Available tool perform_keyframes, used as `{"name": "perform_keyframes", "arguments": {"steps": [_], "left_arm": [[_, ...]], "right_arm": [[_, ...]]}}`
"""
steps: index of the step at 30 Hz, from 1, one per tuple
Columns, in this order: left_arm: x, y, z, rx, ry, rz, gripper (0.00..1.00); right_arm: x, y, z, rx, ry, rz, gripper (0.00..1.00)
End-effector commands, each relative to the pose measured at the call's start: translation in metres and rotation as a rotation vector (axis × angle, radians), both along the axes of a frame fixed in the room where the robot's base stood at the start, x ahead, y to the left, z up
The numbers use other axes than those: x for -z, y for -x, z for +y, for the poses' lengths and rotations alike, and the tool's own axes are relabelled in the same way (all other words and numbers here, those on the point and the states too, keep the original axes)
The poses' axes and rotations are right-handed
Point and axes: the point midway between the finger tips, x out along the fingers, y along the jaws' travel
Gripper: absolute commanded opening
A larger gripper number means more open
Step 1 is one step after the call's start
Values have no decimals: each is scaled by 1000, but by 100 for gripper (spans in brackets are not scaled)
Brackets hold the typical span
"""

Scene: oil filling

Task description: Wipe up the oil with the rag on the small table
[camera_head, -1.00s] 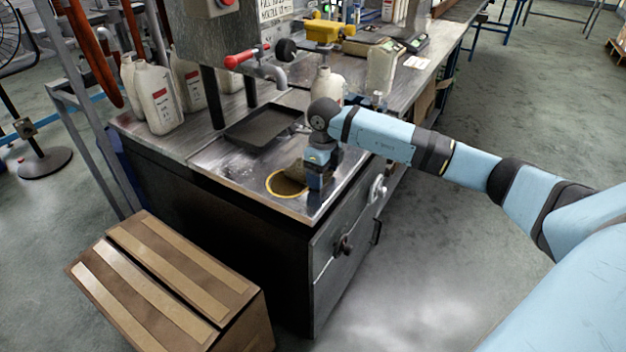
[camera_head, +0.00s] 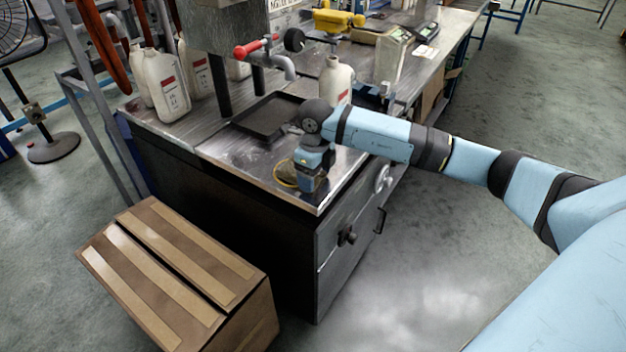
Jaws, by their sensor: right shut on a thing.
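The oil (camera_head: 283,174) is a small yellowish patch on the metal top of the small table (camera_head: 240,163), near its front edge. My right gripper (camera_head: 308,187) points down at the table top and covers the right part of the patch. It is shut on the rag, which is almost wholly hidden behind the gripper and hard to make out. My left gripper is not in view.
A dark tray (camera_head: 268,116) lies behind the oil, under a tap (camera_head: 282,62) with a red handle. White bottles (camera_head: 164,85) stand at the back left and another bottle (camera_head: 336,82) behind my wrist. A cardboard box (camera_head: 180,275) stands on the floor in front.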

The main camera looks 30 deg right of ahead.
Motion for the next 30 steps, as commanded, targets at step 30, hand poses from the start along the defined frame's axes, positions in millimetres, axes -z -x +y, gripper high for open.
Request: {"name": "perform_keyframes", "arguments": {"steps": [30], "left_arm": [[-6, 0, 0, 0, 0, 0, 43]], "right_arm": [[-2, -6, 21, -3, -2, 1, 52]]}}
